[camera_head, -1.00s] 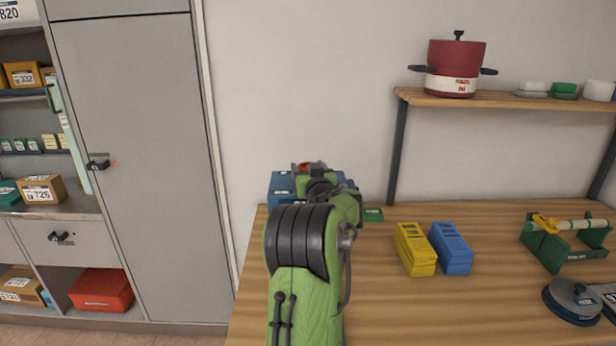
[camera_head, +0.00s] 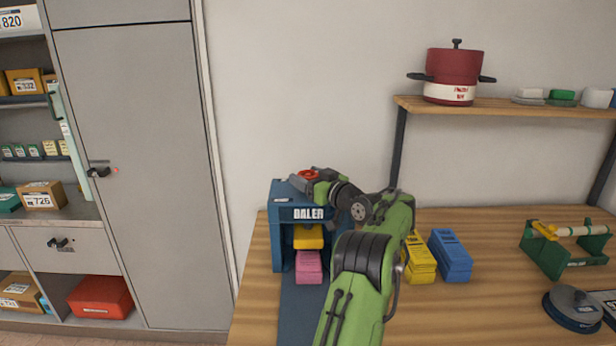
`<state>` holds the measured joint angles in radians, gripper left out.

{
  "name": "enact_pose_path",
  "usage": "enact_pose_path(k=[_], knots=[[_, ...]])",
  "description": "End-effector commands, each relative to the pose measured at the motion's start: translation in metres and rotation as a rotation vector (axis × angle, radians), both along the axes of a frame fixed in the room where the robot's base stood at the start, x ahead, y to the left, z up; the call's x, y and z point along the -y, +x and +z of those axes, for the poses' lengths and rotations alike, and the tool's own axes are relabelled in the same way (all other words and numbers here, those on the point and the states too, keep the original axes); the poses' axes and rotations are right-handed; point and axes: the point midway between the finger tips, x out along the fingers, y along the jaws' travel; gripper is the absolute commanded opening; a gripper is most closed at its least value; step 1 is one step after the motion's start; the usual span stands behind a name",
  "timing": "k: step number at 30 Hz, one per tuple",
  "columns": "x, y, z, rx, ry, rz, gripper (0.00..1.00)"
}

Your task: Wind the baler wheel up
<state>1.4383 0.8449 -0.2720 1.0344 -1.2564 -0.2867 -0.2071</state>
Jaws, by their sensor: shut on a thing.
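The blue baler (camera_head: 281,238) stands at the left end of the wooden table, with a label on its front. Its red wheel (camera_head: 309,174) is on top. My gripper (camera_head: 312,180) is at the wheel, shut on it; the fingertips are small and partly hidden by the wrist. A yellow block (camera_head: 308,237) sits inside the baler's opening. A pink block (camera_head: 309,267) lies below and in front of it. My green arm covers the baler's right side.
Yellow (camera_head: 419,262) and blue (camera_head: 451,256) slotted blocks stand right of my arm. A green stand with a roller (camera_head: 545,255) and a dark round disc (camera_head: 573,306) are farther right. A shelf (camera_head: 500,105) with a red pot (camera_head: 453,75) hangs above. A grey cabinet (camera_head: 140,180) is at left.

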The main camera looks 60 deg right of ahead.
Motion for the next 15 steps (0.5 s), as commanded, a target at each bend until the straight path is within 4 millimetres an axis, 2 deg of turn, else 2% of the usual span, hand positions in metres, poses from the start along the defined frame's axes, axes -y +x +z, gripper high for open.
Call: enact_pose_path(k=[8,9,12,15], knots=[[0.0001,0.0002,-0.0003,0.002,0.002,0.000,0.35],[0.0001,0.0003,-0.0003,0.002,0.002,0.000,0.70],[0.0000,0.0003,-0.0002,0.002,0.002,0.000,0.86],[0.0000,0.0004,-0.0001,0.002,0.001,0.000,0.86]])
